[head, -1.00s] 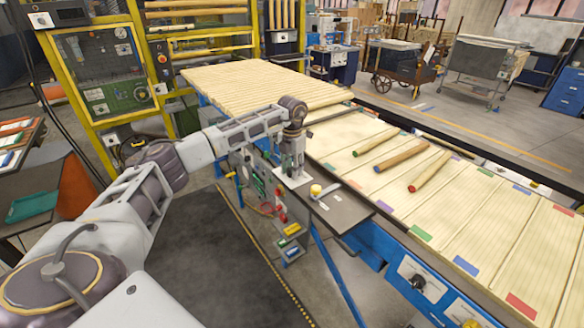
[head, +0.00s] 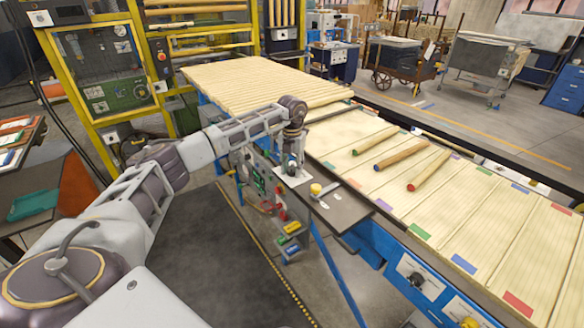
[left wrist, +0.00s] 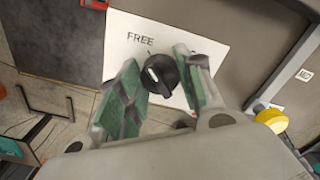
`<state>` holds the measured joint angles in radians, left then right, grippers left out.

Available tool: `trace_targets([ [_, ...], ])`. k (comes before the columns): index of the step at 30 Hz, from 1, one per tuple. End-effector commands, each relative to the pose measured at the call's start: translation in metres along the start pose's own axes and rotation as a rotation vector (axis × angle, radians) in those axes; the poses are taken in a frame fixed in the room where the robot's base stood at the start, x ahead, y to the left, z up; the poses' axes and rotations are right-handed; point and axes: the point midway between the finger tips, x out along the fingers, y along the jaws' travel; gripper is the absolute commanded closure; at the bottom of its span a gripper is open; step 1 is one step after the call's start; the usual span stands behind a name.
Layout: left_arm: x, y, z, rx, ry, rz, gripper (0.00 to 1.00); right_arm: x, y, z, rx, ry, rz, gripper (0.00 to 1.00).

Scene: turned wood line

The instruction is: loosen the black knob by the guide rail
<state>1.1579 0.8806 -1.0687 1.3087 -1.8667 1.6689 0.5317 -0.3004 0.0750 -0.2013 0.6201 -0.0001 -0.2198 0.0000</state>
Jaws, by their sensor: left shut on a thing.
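In the left wrist view the black knob (left wrist: 157,70) has a white pointer line on top. It sits on a white plate (left wrist: 205,37) marked "FREE". The green-padded fingers of my left gripper (left wrist: 159,84) are on either side of the knob, shut on it. In the head view my left gripper (head: 291,168) points down at the white plate (head: 294,180) by the conveyor's near edge. The knob is hard to make out there. My right gripper is not in view.
A yellow knob (head: 316,189) stands close by on the dark shelf (head: 345,210); it also shows in the left wrist view (left wrist: 272,120). Several turned wood pieces, including a red-ended one (head: 429,171), lie on the slatted conveyor. Another black knob (head: 417,282) is on the blue side panel.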

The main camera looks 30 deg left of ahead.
Motion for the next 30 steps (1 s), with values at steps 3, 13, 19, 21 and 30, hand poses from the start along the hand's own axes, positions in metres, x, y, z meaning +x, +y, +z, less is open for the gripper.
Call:
trace_targets([
  [3, -0.002, 0.001, 0.001, -0.002, -0.005, -0.001, 0.59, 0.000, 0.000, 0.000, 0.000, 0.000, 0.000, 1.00],
  [13, -0.001, 0.000, 0.000, 0.000, -0.002, 0.000, 0.42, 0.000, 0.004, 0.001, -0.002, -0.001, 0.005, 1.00],
  [19, -0.002, 0.000, 0.000, 0.000, -0.001, 0.000, 0.42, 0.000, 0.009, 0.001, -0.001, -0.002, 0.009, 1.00],
  [21, -0.004, 0.000, 0.000, 0.000, -0.001, 0.000, 0.42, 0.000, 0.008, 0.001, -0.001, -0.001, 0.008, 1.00],
  [30, -0.032, 0.000, 0.001, 0.000, -0.003, 0.000, 0.42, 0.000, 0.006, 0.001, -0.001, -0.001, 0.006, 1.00],
])
